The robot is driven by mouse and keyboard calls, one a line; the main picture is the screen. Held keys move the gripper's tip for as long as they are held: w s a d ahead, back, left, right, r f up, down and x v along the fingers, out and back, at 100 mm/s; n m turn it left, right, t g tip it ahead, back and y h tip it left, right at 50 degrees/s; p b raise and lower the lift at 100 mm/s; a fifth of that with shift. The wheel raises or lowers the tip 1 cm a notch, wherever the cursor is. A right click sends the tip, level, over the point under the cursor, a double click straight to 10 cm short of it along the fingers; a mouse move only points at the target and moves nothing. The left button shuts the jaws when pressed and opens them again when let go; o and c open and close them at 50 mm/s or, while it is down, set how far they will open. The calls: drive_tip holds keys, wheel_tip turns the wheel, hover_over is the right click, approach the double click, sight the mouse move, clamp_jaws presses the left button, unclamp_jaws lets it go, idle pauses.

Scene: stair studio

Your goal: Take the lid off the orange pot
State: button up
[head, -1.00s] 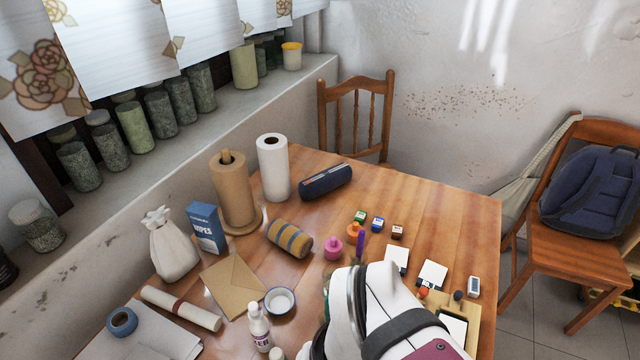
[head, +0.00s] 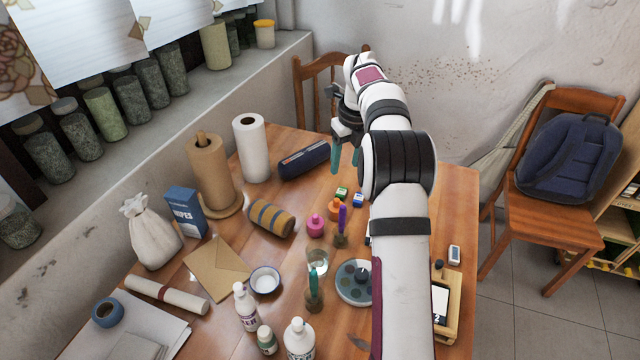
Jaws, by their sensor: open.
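The small orange pot (head: 334,209) stands on the wooden table. A purple upright stick (head: 342,218) in front covers part of it, and its lid is too small to make out clearly. A similar pink pot (head: 316,226) stands beside it at the near left. My gripper (head: 346,157) has teal fingers pointing down, apart and empty. It hangs above the table, above and beyond the orange pot in the picture, and touches nothing.
A glass (head: 317,261), a round palette (head: 356,284) and several bottles stand nearer. A dark blue case (head: 304,158) lies behind. My arm hides the table's right part.

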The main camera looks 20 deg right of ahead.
sight(337, 200)
drive_tip(key=w+f, duration=0.1)
drive_tip(key=f, duration=0.4)
drive_tip(key=w+f, duration=0.1)
drive_tip(key=f, duration=0.4)
drive_tip(key=w+f, duration=0.1)
drive_tip(key=f, duration=0.4)
drive_tip(key=shift+s, duration=0.1)
clamp_jaws()
